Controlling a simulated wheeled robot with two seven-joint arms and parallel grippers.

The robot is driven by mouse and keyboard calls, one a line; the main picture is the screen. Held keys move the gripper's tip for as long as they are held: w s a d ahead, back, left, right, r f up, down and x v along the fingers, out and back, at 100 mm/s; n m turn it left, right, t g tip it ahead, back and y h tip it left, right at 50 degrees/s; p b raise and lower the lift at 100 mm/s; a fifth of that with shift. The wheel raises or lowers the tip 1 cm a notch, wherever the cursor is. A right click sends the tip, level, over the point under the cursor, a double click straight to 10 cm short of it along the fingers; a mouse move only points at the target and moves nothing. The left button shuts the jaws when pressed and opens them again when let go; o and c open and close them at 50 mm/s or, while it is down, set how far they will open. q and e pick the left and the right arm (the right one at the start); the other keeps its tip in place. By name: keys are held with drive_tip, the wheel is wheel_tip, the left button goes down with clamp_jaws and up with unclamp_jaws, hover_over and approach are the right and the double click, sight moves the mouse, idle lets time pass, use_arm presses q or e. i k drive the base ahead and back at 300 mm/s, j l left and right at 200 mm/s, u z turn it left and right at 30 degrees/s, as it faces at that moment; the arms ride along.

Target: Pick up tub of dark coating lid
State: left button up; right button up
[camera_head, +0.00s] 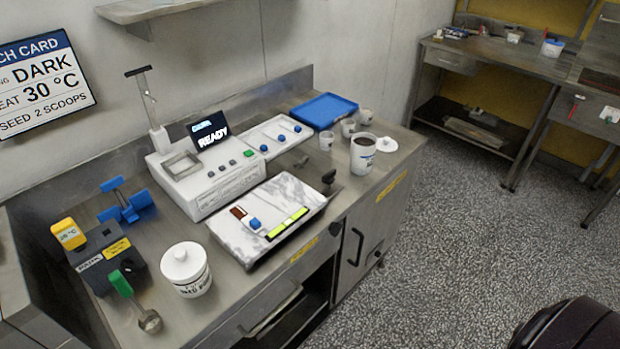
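A white tub with dark brown contents (363,153) stands open near the right end of the steel counter. A white round lid with a small knob (387,145) lies on the counter just right of and behind this tub. A second white tub (190,277) stands at the counter's front left, with its white knobbed lid (184,260) on top. The print on both tubs is too small to read surely. Neither of my grippers is in view.
A white machine (206,172) with a "READY" screen, a marble slab (230,230), a blue tray (323,109) and several small cups (326,140) crowd the counter. A green-handled ladle (148,318) lies beside the closed tub. Open speckled floor (440,240) lies to the right.

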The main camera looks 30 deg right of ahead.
sight(386, 145)
drive_tip(key=z, duration=1.35)
drive_tip(key=i+l+u, duration=0.1)
drive_tip(key=u, duration=0.3)
drive_tip(key=i+l+u, duration=0.1)
drive_tip(key=u, duration=0.3)
drive_tip(key=i+l+u, duration=0.15)
drive_tip(key=l, duration=0.4)
drive_tip(key=i+l+u, duration=0.2)
drive_tip(key=l, duration=0.35)
drive_tip(key=l+u, duration=0.15)
drive_tip(key=l, duration=0.4)
drive_tip(key=i+l+u, duration=0.15)
drive_tip(key=l, duration=0.4)
drive_tip(key=k, duration=0.05)
